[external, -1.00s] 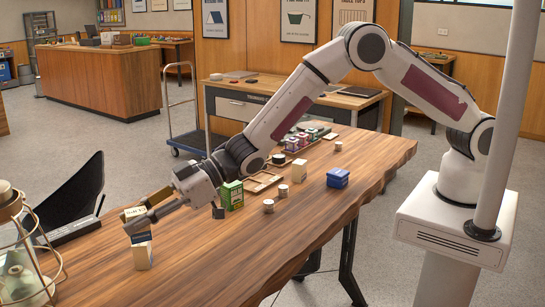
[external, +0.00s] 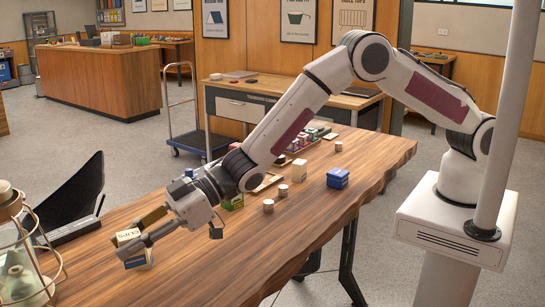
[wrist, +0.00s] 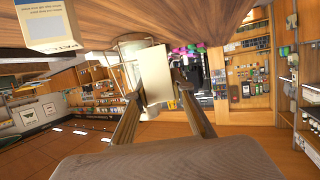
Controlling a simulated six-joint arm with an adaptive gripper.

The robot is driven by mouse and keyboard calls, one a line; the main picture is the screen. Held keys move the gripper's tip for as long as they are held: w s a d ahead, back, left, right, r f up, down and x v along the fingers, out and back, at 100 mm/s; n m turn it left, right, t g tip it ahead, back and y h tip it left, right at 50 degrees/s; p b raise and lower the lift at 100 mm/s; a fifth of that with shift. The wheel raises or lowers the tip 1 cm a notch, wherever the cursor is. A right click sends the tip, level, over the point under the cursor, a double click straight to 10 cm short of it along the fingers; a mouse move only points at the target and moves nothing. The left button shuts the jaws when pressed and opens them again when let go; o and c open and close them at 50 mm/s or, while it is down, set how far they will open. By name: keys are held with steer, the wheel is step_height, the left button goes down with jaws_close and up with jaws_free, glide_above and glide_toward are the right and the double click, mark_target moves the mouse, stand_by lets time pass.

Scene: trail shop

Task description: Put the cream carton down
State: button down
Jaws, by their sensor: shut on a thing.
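My gripper (external: 140,231) is shut on the cream carton (external: 127,237), low over the left part of the wooden table. In the wrist view the cream carton (wrist: 155,76) shows as a plain pale block between the two fingers (wrist: 155,100).
The wooden table (external: 225,265) has free room at its front middle. A blue box (external: 338,178), small tins (external: 268,206) and a cream box (external: 299,169) stand to the right. A green box (external: 233,202) is partly behind my arm.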

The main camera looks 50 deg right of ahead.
mark_target(133, 262)
steer(key=shift+f, duration=2.3)
steer(key=shift+f, duration=0.1)
steer(key=shift+f, duration=1.75)
steer(key=shift+f, duration=0.1)
steer(key=c, duration=1.7)
jaws_free()
steer(key=shift+v, duration=6)
